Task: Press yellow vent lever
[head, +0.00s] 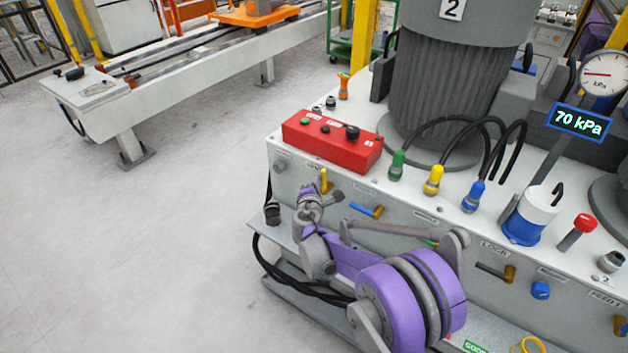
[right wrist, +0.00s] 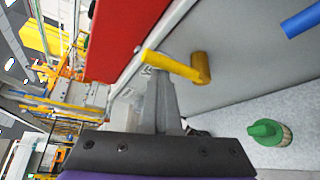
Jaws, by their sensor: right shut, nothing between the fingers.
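The yellow vent lever (head: 324,181) is on the front face of the grey console, below the red control box. In the right wrist view the lever (right wrist: 180,66) has a cylindrical pivot on the panel, with its arm reaching left across the front of my fingertips. My right gripper (head: 318,193) is shut and empty, right at the lever. It also shows in the right wrist view (right wrist: 163,90), fingers together. I cannot tell whether the fingertips touch the lever. My left gripper is not in view.
The red control box (head: 332,142) sits on the console edge just above. A blue lever (head: 366,210) is to the right on the same face. Green, yellow and blue hose plugs (head: 434,181) stand on top. A gauge display (head: 580,121) reads 70 kPa. The floor at left is clear.

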